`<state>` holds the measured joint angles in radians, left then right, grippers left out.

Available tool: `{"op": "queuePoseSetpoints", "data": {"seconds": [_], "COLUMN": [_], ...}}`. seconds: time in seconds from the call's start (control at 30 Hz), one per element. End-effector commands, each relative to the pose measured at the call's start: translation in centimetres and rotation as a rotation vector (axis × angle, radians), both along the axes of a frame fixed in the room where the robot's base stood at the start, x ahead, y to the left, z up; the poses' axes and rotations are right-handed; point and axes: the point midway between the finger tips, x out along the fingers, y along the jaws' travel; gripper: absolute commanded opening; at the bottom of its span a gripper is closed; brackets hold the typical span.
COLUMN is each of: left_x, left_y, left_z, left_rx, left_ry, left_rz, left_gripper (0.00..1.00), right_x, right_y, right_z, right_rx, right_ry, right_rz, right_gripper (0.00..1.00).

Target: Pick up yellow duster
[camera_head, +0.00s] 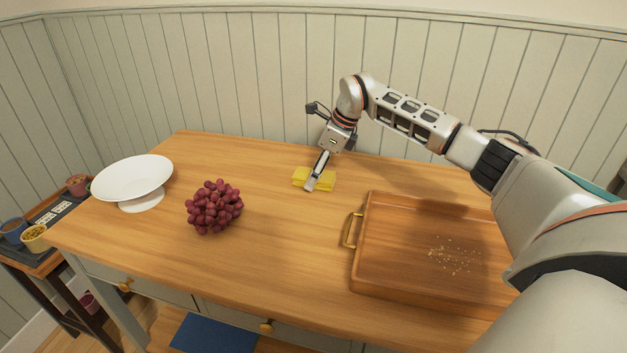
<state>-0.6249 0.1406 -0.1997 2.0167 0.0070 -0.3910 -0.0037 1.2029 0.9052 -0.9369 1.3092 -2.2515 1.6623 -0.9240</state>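The yellow duster (327,181) lies on the wooden table, near its back edge and a little right of the middle. My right gripper (311,187) reaches down over it, with its fingers crossing the middle of the duster and hiding part of it. Yellow cloth shows on both sides of the fingers. The view is too small to tell whether the fingers are closed on the cloth. The duster appears to rest on the table top. My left gripper is not in view.
A wooden tray (362,272) with a brass handle and crumbs sits at the right. Red grapes (214,207) and a white footed dish (133,177) stand on the left of the table (275,255). The back wall is close behind. Clear wood lies between grapes and tray.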

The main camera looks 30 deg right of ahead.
Motion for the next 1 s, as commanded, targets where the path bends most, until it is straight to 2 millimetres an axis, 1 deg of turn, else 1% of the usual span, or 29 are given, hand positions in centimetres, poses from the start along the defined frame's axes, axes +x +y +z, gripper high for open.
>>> {"op": "queuePoseSetpoints", "data": {"seconds": [0.17, 0.2, 0.27, 0.3, 0.33, 0.67, 0.77, 0.87, 1.0], "left_x": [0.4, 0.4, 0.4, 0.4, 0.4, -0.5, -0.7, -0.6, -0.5], "left_y": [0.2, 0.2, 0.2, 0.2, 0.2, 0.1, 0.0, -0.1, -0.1], "left_z": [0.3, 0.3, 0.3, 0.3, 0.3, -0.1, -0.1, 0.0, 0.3], "left_rx": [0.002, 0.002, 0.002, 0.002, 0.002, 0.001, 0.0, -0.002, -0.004], "left_ry": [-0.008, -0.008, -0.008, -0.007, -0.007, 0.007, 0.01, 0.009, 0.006], "left_rz": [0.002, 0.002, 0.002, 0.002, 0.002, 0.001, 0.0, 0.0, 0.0], "left_gripper": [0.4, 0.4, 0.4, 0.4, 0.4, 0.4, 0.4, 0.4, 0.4], "right_x": [0.1, 0.1, 0.1, 0.1, 0.1, 0.0, 0.0, 0.1, 0.1], "right_y": [0.0, 0.0, 0.0, 0.0, 0.0, 0.0, 0.0, 0.0, 0.0], "right_z": [0.1, 0.1, 0.1, 0.1, 0.1, 0.1, 0.4, 1.2, 3.2], "right_rx": [0.0, 0.0, 0.0, 0.0, 0.0, 0.0, 0.0, 0.001, 0.0], "right_ry": [-0.003, -0.003, -0.003, -0.001, -0.001, -0.001, -0.001, -0.003, -0.005], "right_rz": [-0.001, -0.001, -0.001, 0.0, 0.0, 0.0, 0.0, -0.001, -0.002], "right_gripper": [0.65, 0.59, 0.44, 0.33, 0.28, 0.28, 0.28, 0.28, 0.28]}}
